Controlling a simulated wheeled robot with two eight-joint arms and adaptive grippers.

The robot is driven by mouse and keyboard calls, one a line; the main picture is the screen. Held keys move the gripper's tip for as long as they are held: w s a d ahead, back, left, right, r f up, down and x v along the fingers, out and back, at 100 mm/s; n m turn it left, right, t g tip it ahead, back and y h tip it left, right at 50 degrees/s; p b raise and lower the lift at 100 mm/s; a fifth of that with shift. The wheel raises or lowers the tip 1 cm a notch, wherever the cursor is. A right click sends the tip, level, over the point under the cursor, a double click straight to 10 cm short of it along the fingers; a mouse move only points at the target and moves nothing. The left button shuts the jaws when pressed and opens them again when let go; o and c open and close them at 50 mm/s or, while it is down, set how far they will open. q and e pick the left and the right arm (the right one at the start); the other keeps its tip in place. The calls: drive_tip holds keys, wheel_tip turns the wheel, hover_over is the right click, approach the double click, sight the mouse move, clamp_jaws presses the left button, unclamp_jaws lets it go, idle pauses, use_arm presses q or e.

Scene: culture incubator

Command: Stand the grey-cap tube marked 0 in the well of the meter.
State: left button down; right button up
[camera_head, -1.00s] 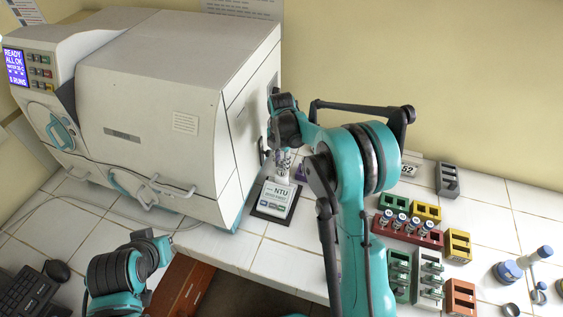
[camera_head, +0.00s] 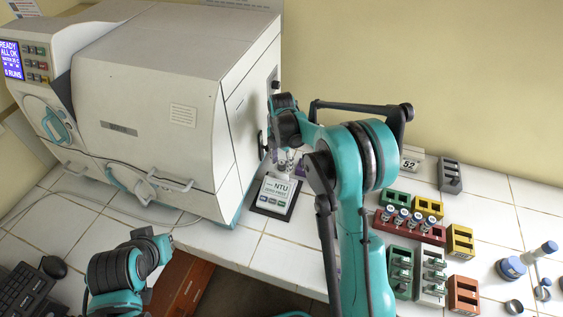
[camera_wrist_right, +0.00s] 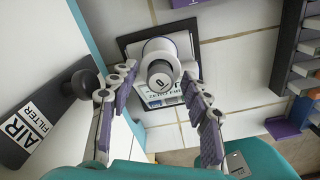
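The grey-cap tube (camera_wrist_right: 161,80) shows end-on in the right wrist view, its 0 facing me. It looks upright in the round white collar of the meter (camera_wrist_right: 132,45); its lower end is hidden, so I cannot tell how deep it sits. In the head view the meter (camera_head: 274,194) stands on the bench beside the incubator, its NTU screen lit. My right gripper (camera_wrist_right: 161,72) is over the meter with a finger on each side of the tube. The fingers look open, with narrow gaps beside the tube. Only part of my left arm shows at lower left; its gripper is not visible.
The white incubator (camera_head: 165,95) stands close on the left of the meter, with an air filter (camera_wrist_right: 35,125) at its side. A red rack (camera_head: 408,229) of several tubes and other coloured racks are at right. Blue-capped vessels (camera_head: 512,267) stand far right.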

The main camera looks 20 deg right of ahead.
drive_tip(key=shift+r, duration=0.1)
wheel_tip(320, 180, up, 12)
idle(0.5)
idle(0.5)
drive_tip(key=s+r+m+t+b, duration=0.1)
drive_tip(key=s+m+t+b, duration=0.25)
drive_tip(key=s+m, duration=0.85)
drive_tip(key=s+f+m+t+b, duration=0.2)
drive_tip(key=s+f+m, duration=0.2)
drive_tip(key=s+m, duration=0.2)
drive_tip(key=s+f+m+t+b, duration=0.1)
drive_tip(key=s+f+m+b, duration=0.1)
drive_tip(key=s+m, duration=0.4)
drive_tip(key=shift+s+d+f+t, duration=0.15)
drive_tip(key=shift+s+f+t, duration=0.2)
drive_tip(key=shift+s+f, duration=0.55)
